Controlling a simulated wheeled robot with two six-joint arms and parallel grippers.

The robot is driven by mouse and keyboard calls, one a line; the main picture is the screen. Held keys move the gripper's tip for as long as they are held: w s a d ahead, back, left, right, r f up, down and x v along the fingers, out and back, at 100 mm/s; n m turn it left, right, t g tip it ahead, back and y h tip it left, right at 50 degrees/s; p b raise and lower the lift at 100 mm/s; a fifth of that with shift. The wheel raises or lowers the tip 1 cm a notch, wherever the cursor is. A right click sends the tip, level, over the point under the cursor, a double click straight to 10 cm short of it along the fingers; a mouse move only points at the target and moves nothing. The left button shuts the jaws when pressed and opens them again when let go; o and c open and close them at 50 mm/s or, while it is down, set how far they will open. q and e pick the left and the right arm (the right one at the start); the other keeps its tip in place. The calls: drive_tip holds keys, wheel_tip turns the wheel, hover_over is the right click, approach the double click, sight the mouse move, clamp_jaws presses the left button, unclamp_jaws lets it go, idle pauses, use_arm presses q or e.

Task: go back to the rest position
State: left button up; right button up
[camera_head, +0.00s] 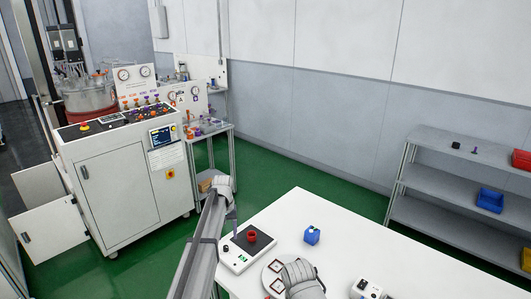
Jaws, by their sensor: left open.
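My left arm rises from the bottom edge, left of the white table (310,200). Its wrist bends over at the top, and my left gripper (236,226) points down beside the table's left edge, near a small control box (238,262) with a red knob. The gripper is small here, open, with nothing seen in it. A grey rounded arm part, which looks like mine, shows over the front of the table at the bottom; no right gripper jaws show there.
A blue container (312,235) stands on the table, with a round plate (272,268) and a small device (369,288) in front. A white control cabinet (125,195) stands at left. A grey shelf (440,178) with bins stands at right. Green floor is clear behind the table.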

use_arm(q)
drive_tip(key=s+d+m, duration=0.2)
drive_tip(key=s+d, duration=0.3)
drive_tip(key=s, duration=0.6)
drive_tip(key=s+d+m, duration=0.2)
drive_tip(key=s+d, duration=0.3)
drive_tip(key=s, duration=0.7)
drive_tip(key=s+d+m+y, duration=0.1)
drive_tip(key=s+d, duration=0.3)
drive_tip(key=s, duration=0.8)
drive_tip(key=shift+d+m, duration=0.4)
drive_tip(key=shift+m, duration=0.2)
